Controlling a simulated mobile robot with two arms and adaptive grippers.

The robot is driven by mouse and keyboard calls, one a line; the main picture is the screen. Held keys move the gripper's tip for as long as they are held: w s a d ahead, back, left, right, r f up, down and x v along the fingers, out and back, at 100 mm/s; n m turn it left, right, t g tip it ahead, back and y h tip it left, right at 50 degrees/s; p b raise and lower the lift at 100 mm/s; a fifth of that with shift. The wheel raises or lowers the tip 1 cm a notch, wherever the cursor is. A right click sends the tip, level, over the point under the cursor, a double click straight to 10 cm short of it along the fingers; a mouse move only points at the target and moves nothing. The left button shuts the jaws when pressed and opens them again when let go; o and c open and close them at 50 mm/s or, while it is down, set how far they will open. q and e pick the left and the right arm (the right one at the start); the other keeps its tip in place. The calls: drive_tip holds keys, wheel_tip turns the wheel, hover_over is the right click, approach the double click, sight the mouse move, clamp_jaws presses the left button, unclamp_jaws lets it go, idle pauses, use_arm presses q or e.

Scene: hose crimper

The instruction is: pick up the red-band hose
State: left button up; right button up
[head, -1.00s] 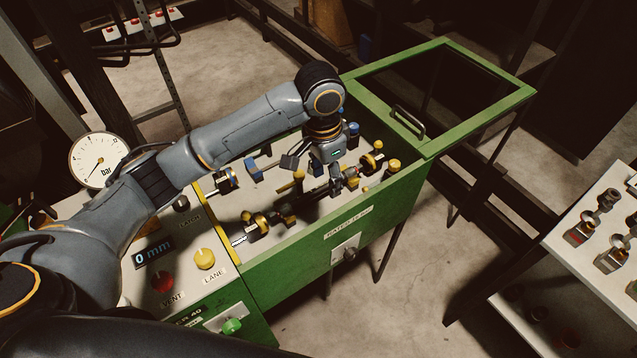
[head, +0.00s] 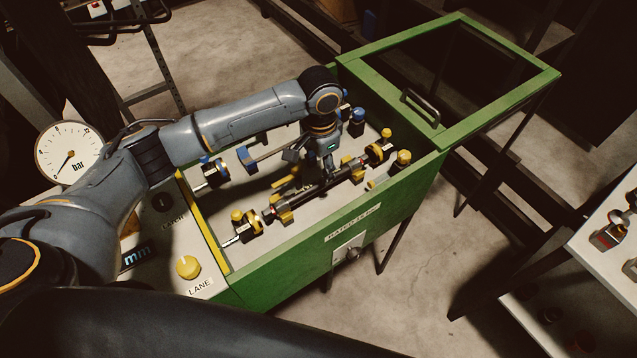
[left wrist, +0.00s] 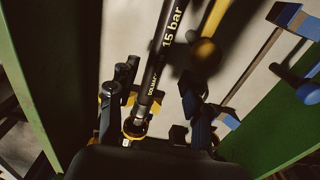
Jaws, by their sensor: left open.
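A black hose (head: 310,195) lies across yellow clamps in the open green machine. In the left wrist view the hose (left wrist: 165,50) shows "15 bar" print and a metal end at a yellow collar (left wrist: 135,127). I cannot make out a red band clearly. My left gripper (head: 322,175) is over the middle of the hose, pointing down. In the left wrist view its open fingers (left wrist: 155,112) stand on either side of the hose, apart from each other. Whether they touch the hose I cannot tell. My right gripper is not in view.
Blue clamps (head: 247,160) stand behind the hose in the machine. The green wall (head: 350,232) runs along the front, and a framed lid (head: 500,105) is raised at right. A pressure gauge (head: 69,153) is at left, a white shelf (head: 600,255) with fittings at right.

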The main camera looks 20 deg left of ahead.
sight(320, 182)
use_arm(q)
drive_tip(key=shift+s+d+f+p, duration=0.15)
drive_tip(key=shift+f+p, duration=0.1)
drive_tip(key=shift+f, duration=0.3)
drive_tip(key=shift+s+f+p, duration=0.1)
drive_tip(key=shift+f+p, duration=0.1)
drive_tip(key=shift+f, duration=0.35)
wheel_tip(320, 182, down, 2)
drive_tip(key=shift+f, duration=0.15)
drive_tip(key=shift+w+f, duration=0.1)
drive_tip(key=shift+f, duration=0.1)
drive_tip(key=c, duration=0.9)
clamp_jaws()
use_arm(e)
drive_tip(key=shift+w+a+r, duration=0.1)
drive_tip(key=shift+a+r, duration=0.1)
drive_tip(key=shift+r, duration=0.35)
